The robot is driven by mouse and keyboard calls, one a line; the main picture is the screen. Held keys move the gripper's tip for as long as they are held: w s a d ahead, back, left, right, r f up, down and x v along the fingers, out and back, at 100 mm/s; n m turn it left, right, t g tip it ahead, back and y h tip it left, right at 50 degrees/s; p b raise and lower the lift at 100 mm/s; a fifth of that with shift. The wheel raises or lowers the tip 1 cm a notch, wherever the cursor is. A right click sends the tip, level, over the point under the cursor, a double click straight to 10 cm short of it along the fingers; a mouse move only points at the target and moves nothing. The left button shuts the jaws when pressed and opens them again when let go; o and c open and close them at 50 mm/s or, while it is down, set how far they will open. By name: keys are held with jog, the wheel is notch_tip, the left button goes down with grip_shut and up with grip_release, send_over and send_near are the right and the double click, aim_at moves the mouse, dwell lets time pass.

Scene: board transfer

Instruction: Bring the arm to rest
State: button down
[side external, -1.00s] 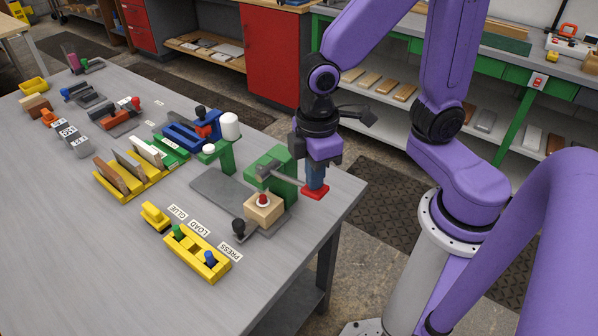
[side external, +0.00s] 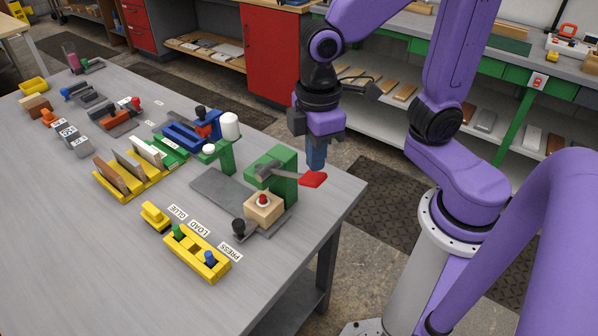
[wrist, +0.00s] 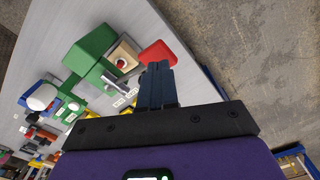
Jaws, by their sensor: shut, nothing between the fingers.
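My gripper (side external: 316,167) hangs over the right end of the grey table (side external: 110,263), its blue fingers pointing down and together with nothing between them. Just below the fingertips is the red paddle of a lever (side external: 313,180) on the green press (side external: 272,173). In the side view the paddle appears slightly below the tips; whether they touch is unclear. In the wrist view my shut fingers (wrist: 155,72) reach toward the red paddle (wrist: 159,54). A wooden block with a red and white button (side external: 263,207) stands in front of the press.
A yellow rack with boards (side external: 135,175), a blue clamp (side external: 190,133) and a white cylinder on a green stand (side external: 229,126) stand left of the press. A yellow tray with knobs (side external: 197,254) lies at the front.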

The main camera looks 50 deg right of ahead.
jog(key=s+d, duration=0.6)
jog(key=s, duration=0.3)
jog(key=shift+s+d+f+n, duration=0.25)
jog(key=shift+d+f+n, duration=0.05)
jog(key=shift+d+f, duration=0.1)
